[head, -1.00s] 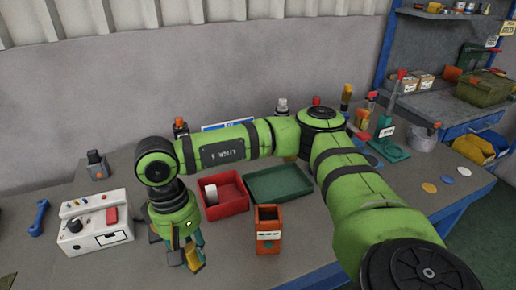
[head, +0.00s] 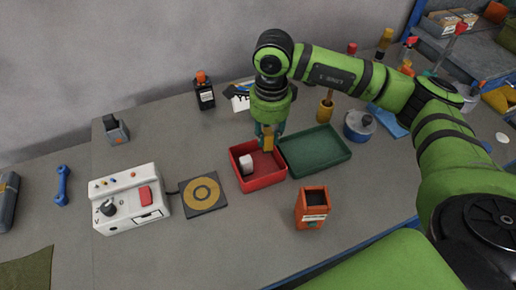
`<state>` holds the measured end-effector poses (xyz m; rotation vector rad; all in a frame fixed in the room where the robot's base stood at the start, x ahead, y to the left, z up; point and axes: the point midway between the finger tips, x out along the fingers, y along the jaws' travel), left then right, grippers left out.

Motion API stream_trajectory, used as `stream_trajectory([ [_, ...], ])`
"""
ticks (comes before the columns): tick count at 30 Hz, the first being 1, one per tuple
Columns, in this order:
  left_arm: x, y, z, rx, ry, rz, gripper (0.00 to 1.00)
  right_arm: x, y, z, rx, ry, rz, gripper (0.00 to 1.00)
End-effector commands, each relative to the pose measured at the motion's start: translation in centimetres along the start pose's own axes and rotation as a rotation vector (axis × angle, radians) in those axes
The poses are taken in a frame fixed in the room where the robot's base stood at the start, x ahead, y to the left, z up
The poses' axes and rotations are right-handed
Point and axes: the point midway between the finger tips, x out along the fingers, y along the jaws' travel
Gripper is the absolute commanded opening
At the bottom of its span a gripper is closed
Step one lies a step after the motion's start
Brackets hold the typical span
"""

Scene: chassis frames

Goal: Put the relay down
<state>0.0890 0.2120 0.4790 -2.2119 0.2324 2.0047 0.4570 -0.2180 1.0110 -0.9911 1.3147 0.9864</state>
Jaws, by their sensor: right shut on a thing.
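My right gripper (head: 267,138) points down over the back of the red tray (head: 268,182). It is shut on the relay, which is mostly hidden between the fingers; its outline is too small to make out. The fingertips are close to the tray's back wall; I cannot tell whether they are below its rim. My left gripper is not in view.
A green tray (head: 318,172) adjoins the red tray on the right. An orange bin (head: 312,208) stands in front. A black bottle (head: 204,92) stands behind.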

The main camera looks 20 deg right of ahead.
Motion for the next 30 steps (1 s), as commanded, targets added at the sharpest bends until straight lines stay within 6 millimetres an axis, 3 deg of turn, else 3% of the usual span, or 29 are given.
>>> stream_trajectory([
  [5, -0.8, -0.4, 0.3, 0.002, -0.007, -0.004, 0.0, 0.0, -0.4, -0.4, 0.161, 0.015, 0.002, 0.0],
  [13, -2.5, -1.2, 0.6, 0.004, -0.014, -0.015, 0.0, 4.6, -0.3, -0.5, 0.18, 0.018, 0.003, 0.0],
  [24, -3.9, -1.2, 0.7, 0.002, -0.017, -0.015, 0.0, 9.0, -0.3, -0.5, 0.178, 0.016, 0.001, 0.0],
  [30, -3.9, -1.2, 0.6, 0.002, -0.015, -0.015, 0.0, 9.8, -0.3, -0.5, 0.176, 0.015, -0.001, 0.0],
])
